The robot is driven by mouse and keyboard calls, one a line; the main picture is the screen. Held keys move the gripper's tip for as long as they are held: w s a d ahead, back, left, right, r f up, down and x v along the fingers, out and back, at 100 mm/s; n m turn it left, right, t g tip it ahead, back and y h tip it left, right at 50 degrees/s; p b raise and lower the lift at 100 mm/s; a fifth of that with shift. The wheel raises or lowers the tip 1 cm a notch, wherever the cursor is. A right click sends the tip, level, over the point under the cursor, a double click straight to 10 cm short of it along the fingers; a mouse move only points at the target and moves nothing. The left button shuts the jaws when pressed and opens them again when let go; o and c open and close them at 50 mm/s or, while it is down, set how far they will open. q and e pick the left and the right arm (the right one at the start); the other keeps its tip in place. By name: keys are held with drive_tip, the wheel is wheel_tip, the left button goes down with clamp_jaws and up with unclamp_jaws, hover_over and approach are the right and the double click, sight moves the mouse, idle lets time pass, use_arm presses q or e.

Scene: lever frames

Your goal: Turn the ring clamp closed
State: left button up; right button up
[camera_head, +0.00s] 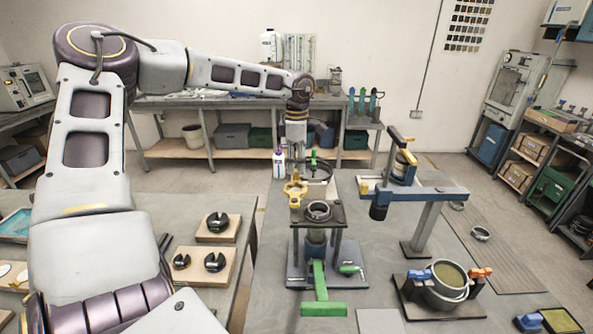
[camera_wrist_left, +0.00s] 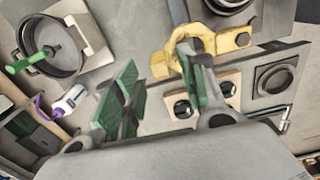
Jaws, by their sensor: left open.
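A yellow clamp-like piece (camera_head: 296,190) with a rounded opening sits at the back left of a dark raised plate, beside a grey ring (camera_head: 318,210). The yellow piece also shows in the left wrist view (camera_wrist_left: 242,40). A second ring-shaped fixture (camera_head: 446,292) with blue and orange handles stands at the front right. I cannot tell for sure which is the ring clamp. My left gripper (camera_head: 296,145) points down above the yellow piece. In the left wrist view its green-padded fingers (camera_wrist_left: 157,90) are apart, with nothing between them. My right gripper is out of view.
A green T-handle (camera_head: 319,285) projects from the front of the raised stand. A pan with a green handle (camera_head: 313,158) and a white bottle (camera_head: 279,163) are behind. A blue-grey beam on a post (camera_head: 425,228) stands to the right. Wooden blocks (camera_head: 205,266) lie at left.

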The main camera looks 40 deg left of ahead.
sight(296, 170)
use_arm(q)
drive_tip(key=shift+f, duration=1.65)
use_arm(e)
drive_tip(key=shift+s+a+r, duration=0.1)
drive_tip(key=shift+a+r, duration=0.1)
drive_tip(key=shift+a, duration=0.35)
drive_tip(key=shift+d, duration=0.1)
use_arm(q)
drive_tip(key=shift+c, duration=0.7)
drive_tip(key=c, duration=0.5)
clamp_jaws()
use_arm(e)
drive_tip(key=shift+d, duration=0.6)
